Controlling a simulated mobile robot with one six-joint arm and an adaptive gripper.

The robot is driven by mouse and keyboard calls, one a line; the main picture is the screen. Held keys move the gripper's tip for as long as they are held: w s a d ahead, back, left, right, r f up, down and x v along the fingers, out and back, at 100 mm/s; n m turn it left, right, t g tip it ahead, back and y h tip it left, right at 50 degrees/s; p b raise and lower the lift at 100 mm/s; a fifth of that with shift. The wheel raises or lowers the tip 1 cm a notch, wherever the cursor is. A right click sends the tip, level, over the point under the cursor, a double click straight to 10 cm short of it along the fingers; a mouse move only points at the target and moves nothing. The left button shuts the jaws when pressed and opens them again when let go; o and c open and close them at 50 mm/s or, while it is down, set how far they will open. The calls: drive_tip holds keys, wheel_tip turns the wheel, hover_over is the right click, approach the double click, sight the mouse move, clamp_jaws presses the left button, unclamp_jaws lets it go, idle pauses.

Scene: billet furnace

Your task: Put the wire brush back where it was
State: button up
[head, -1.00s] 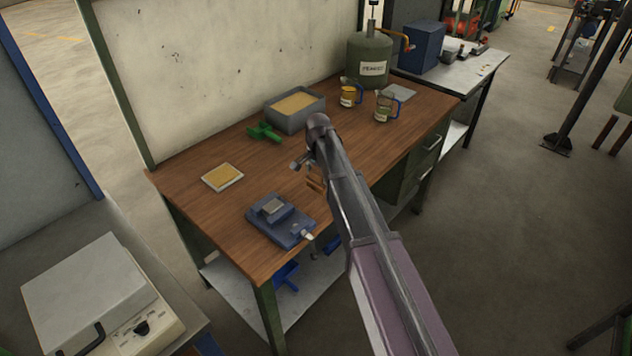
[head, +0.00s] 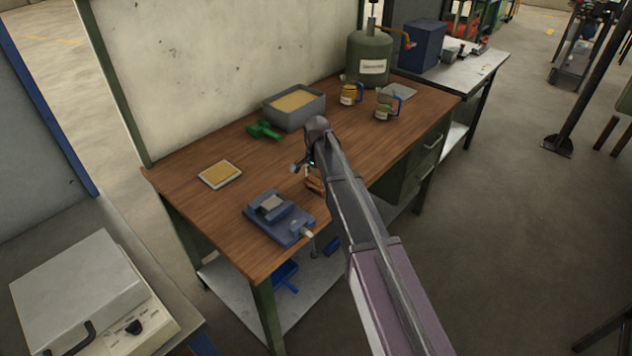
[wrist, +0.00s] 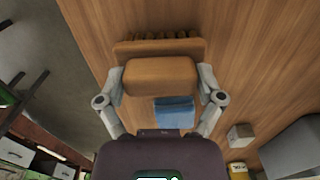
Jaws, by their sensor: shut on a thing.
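The wire brush (wrist: 158,46) is a brown wooden block with a row of dark bristles along its far edge in the wrist view. My gripper (wrist: 162,77) is shut on it, with one grey finger on each side of the block. In the head view the brush (head: 314,184) is partly hidden behind my arm, near the front edge of the wooden workbench (head: 205,222). I cannot tell whether the brush touches the bench top.
A blue device (head: 278,218) sits at the bench's front left. A yellow-topped tile (head: 220,174), a green tool (head: 264,131), a grey tray (head: 295,118), two jugs (head: 388,104) and a green canister (head: 370,57) stand farther back. A blue patch (wrist: 175,111) shows below the brush.

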sight(317, 175)
drive_tip(key=shift+f, duration=0.15)
drive_tip(key=o, duration=0.7)
drive_tip(key=shift+r, duration=0.2)
wheel_tip(317, 175, up, 12)
drive_tip(key=p, duration=1.2)
idle(0.9)
drive_tip(key=s+d+n, duration=0.2)
drive_tip(key=s+d, duration=0.5)
drive_tip(key=s, duration=0.1)
drive_tip(key=s+d+n, duration=0.3)
drive_tip(key=s+d, duration=0.5)
drive_tip(key=s, duration=0.1)
drive_tip(key=s+d+n, duration=0.2)
drive_tip(key=s+d, duration=0.5)
drive_tip(key=s, duration=0.2)
drive_tip(key=shift+d+n, duration=0.3)
drive_tip(key=shift+d, duration=0.1)
